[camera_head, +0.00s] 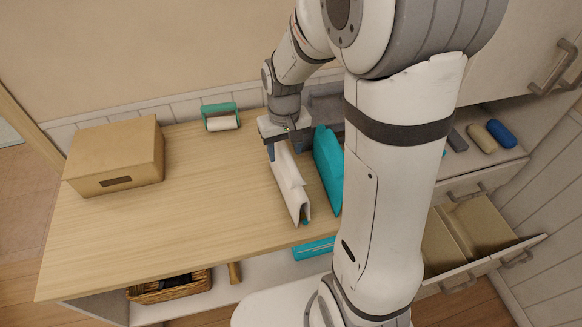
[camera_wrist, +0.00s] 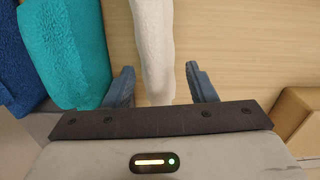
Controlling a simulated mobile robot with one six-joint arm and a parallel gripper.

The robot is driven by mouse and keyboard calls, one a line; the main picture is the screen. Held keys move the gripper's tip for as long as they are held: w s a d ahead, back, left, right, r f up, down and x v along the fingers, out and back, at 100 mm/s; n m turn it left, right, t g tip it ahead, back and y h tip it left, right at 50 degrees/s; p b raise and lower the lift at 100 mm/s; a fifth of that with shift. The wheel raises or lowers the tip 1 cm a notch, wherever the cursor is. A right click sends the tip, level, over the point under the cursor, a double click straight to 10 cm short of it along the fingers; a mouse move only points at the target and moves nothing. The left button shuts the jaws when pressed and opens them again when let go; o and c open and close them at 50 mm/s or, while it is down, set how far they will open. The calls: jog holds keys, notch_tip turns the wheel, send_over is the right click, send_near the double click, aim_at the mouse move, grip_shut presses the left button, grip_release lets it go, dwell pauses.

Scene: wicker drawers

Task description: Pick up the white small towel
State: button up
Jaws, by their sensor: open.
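The white small towel (camera_head: 290,185) stands folded on the wooden table top, left of a teal towel. In the wrist view the white towel (camera_wrist: 152,45) runs upward from between the two blue-grey fingers. My gripper (camera_head: 283,150) is over the far end of the white towel in the head view. In the wrist view my gripper (camera_wrist: 161,88) is open, with one finger on each side of the towel. A gap shows between the towel and the right finger; the left finger is closer to it. I cannot tell how far down the fingers reach.
The teal towel (camera_head: 328,170) stands close on the right, with a blue towel (camera_wrist: 22,70) beyond it in the wrist view. A cardboard box (camera_head: 115,158) sits on the table's left. A teal-framed roll (camera_head: 221,117) is at the back. The table's front left is clear.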

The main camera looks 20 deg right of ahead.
aim_at(287, 175)
jog(key=shift+d+f+p, duration=0.15)
jog(key=shift+f+p, duration=0.15)
jog(key=shift+f, duration=0.9)
jog(key=shift+d+f+p, duration=0.1)
jog(key=shift+f+p, duration=0.15)
jog(key=shift+f, duration=0.9)
jog(key=shift+c, duration=0.3)
grip_shut()
